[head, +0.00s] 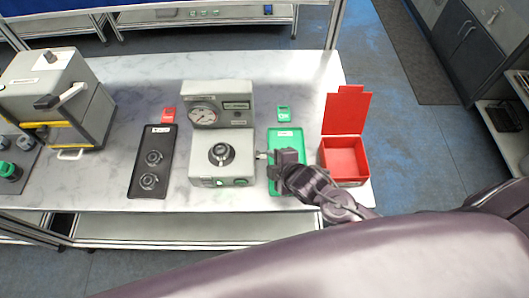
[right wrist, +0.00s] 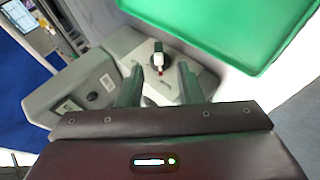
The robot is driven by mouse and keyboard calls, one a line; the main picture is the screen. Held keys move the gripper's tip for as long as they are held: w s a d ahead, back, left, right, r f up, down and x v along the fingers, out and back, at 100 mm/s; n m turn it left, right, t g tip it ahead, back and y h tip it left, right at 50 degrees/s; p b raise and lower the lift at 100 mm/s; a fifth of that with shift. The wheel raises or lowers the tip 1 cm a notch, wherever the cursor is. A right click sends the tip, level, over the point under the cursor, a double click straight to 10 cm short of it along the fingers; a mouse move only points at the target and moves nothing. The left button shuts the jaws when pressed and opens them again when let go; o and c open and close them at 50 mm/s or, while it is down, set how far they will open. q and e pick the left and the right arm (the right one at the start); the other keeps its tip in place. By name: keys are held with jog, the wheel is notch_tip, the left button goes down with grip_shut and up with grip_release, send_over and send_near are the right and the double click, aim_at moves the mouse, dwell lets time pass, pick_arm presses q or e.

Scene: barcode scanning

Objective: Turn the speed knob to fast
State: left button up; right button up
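The grey machine (head: 222,165) with a round gauge stands mid-table in the head view. A small lever-like knob (head: 261,155) sticks out of its right side; I cannot read any speed label. In the right wrist view, a small dark and white knob with a red tip (right wrist: 158,62) shows on a pale panel just beyond my fingers. My right gripper (head: 270,160) is beside the machine's right side, over the green tray. Its two fingers are apart and empty in the right wrist view (right wrist: 160,84), with the knob between and beyond them. My left gripper is not in view.
A green tray (head: 273,187) lies right of the machine, partly under my gripper. An open red box (head: 343,160) stands farther right. A black tray (head: 140,184) with two round dark parts lies left. A grey device with a handle (head: 60,85) stands far left.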

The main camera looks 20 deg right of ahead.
aim_at(264, 156)
jog(key=p+x, duration=0.1)
jog(key=x, duration=0.4)
jog(key=shift+w, duration=0.15)
jog(key=shift+r, duration=0.1)
jog(key=c, duration=0.6)
